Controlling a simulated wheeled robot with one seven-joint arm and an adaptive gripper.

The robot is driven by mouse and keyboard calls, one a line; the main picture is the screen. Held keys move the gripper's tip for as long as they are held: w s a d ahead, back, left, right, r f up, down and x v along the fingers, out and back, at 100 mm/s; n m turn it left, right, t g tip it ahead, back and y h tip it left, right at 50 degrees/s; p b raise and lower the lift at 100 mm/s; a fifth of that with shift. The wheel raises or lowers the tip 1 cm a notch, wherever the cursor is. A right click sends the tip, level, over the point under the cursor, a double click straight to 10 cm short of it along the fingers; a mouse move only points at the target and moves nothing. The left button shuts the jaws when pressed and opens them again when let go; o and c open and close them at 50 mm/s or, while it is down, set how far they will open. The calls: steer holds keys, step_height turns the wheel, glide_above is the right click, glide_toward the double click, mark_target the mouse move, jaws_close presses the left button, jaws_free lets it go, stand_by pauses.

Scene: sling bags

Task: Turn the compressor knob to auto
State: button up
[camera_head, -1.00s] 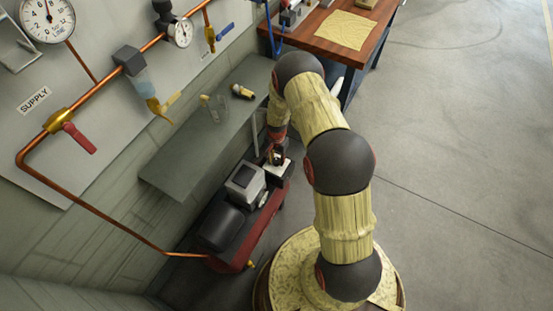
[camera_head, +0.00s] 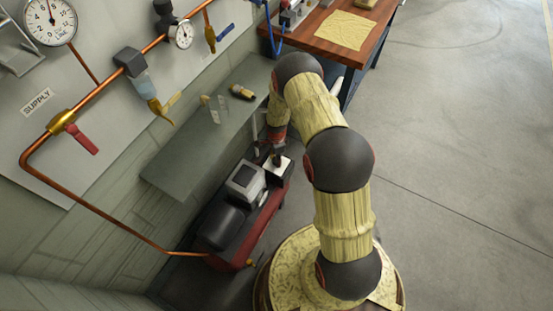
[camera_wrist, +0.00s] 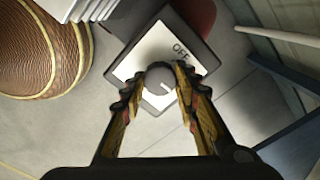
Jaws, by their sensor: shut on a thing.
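The compressor (camera_head: 236,220) is a red unit with black and grey parts, low beside the wall in the head view. My gripper (camera_wrist: 157,88) is shut on the knob, one fingertip on each side. No AUTO label can be read; the fingers cover part of the panel.
A grey shelf (camera_head: 190,140) juts from the wall above the compressor, holding small fittings. Copper pipes with a red-handled valve (camera_head: 80,138) run along the wall. A wooden bench (camera_head: 310,38) stands at the back. The floor at right is clear.

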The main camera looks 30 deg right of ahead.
stand_by(0.4)
steer(key=o, duration=1.1)
steer(key=shift+o, duration=0.3)
step_height(320, 180, up, 12)
stand_by(0.3)
